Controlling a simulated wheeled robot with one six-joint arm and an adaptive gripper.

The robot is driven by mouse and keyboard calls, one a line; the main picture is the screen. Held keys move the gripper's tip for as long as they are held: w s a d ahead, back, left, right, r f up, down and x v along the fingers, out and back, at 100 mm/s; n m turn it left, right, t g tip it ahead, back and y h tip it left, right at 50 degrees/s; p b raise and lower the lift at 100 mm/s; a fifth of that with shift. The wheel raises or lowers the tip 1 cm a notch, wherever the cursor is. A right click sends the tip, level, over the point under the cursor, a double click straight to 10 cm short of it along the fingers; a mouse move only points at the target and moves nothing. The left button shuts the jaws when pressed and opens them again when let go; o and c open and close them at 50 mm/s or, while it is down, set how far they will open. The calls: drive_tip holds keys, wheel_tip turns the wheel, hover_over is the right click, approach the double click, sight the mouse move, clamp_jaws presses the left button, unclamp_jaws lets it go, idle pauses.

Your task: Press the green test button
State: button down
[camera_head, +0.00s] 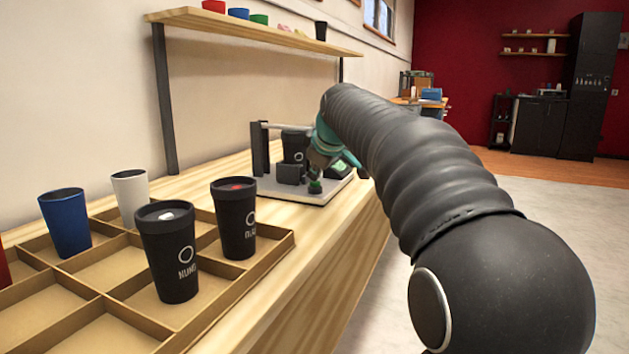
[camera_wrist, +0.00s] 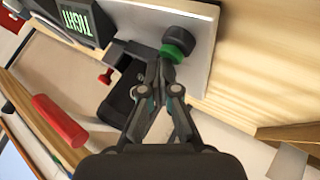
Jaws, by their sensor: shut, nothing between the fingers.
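The green test button (camera_wrist: 178,42) sits on the corner of a light base plate in the wrist view. In the head view the button (camera_head: 315,187) is at the plate's front edge. My gripper (camera_wrist: 166,68) is shut and empty, its fingertips right at the bright green ring. I cannot tell whether they touch it. In the head view my gripper (camera_head: 317,173) is just above the button. The laser marker (camera_head: 260,150) stands on the plate with a black cup (camera_head: 294,143) in it.
A display (camera_wrist: 79,22) reads "TIGHT", and a red knob (camera_wrist: 105,77) is nearby. A wooden tray (camera_head: 105,290) holds black, blue and white cups at the front left. A shelf (camera_head: 260,32) with cups hangs above. Floor is open at right.

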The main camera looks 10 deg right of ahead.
sight(316, 182)
drive_tip(key=shift+r+p, duration=0.9)
wheel_tip(316, 182, up, 5)
drive_tip(key=p, duration=0.4)
drive_tip(key=shift+p, duration=0.3)
idle(0.3)
